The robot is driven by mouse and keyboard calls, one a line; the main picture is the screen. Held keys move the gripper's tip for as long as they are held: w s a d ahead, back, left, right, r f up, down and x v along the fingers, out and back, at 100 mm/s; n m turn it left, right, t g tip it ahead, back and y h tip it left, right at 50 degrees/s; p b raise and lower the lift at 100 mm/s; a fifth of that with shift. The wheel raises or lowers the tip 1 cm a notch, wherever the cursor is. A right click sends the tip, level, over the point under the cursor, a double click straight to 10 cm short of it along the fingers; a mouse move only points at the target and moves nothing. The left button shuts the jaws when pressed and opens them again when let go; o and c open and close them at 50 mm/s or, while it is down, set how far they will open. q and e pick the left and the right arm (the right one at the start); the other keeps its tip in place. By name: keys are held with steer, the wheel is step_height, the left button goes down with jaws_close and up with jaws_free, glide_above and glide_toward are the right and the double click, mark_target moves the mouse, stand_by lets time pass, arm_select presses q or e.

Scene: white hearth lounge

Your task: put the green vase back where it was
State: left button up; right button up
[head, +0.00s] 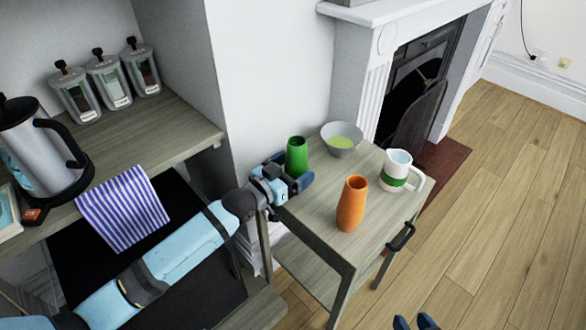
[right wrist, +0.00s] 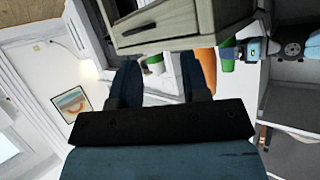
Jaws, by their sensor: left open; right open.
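The green vase (head: 297,157) stands upright on the far left corner of the small wooden side table (head: 315,207). My left gripper (head: 291,173) is open at the vase's base, with a finger on either side of it; whether they touch it I cannot tell. The vase also shows in the right wrist view (right wrist: 227,58), beside my left gripper (right wrist: 253,48). My right gripper (head: 414,322) is open and empty, low at the bottom edge of the head view, away from the table; its fingers also show in the right wrist view (right wrist: 160,80).
An orange vase (head: 352,204), a white mug with a green band (head: 399,171) and a grey bowl (head: 341,139) share the table. A shelf unit at left holds a coffee press (head: 41,147), several jars and a striped cloth (head: 124,209). Floor at right is clear.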

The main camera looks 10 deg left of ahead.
arm_select(q)
steer(key=p+v, duration=0.2)
steer(key=v, duration=1)
arm_select(e)
steer(key=shift+d, duration=0.2)
steer(key=shift+a+r, duration=0.1)
steer(key=shift+r, duration=0.1)
